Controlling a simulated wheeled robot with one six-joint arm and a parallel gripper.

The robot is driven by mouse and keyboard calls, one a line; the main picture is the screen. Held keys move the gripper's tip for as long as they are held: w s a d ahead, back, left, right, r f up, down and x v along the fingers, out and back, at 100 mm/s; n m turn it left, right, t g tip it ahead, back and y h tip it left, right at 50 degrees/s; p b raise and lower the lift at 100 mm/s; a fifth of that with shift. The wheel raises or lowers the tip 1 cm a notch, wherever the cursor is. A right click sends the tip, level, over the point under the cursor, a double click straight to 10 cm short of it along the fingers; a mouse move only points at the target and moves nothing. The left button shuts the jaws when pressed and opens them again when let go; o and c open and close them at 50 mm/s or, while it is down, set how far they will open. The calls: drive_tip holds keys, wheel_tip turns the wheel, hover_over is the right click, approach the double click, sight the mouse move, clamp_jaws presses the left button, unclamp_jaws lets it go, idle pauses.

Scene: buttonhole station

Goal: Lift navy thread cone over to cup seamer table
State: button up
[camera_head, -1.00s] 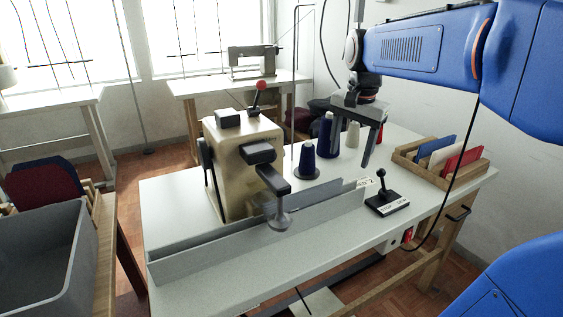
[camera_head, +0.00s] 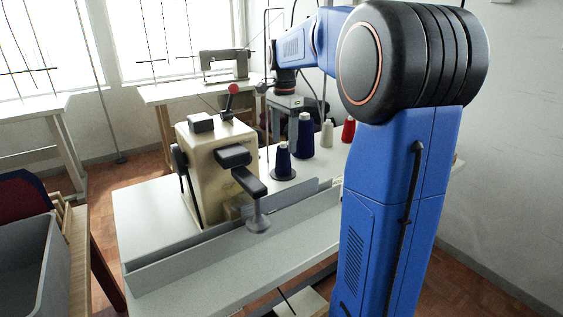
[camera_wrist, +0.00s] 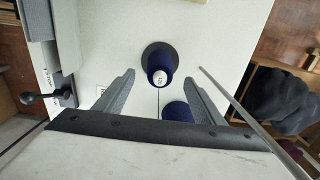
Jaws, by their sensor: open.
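Two navy thread cones stand upright on the white table (camera_head: 150,215). The nearer navy cone (camera_head: 283,162) is on a dark round base, and the taller navy cone (camera_head: 305,136) is behind it. My gripper (camera_head: 285,112) is open and hangs at the far side of these cones, partly hidden. In the wrist view, a navy cone (camera_wrist: 161,66) on a dark disc shows beyond and between the open fingers (camera_wrist: 160,80). A second navy cone (camera_wrist: 177,112) lies nearer the palm, by the right finger. I cannot tell which table is the cup seamer table.
A beige machine (camera_head: 205,165) with a red-knobbed lever and a long grey fence (camera_head: 200,255) occupy the table. A cream cone (camera_head: 327,134) and a red cone (camera_head: 348,130) stand right of the navy ones. A back table (camera_head: 160,94) holds a sewing machine (camera_head: 224,66). A grey bin (camera_head: 40,265) is at left.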

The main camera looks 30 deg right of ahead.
sight(283, 157)
drive_tip(key=shift+a+f, duration=0.1)
drive_tip(key=shift+f, duration=3.35)
drive_tip(key=c, duration=1.2)
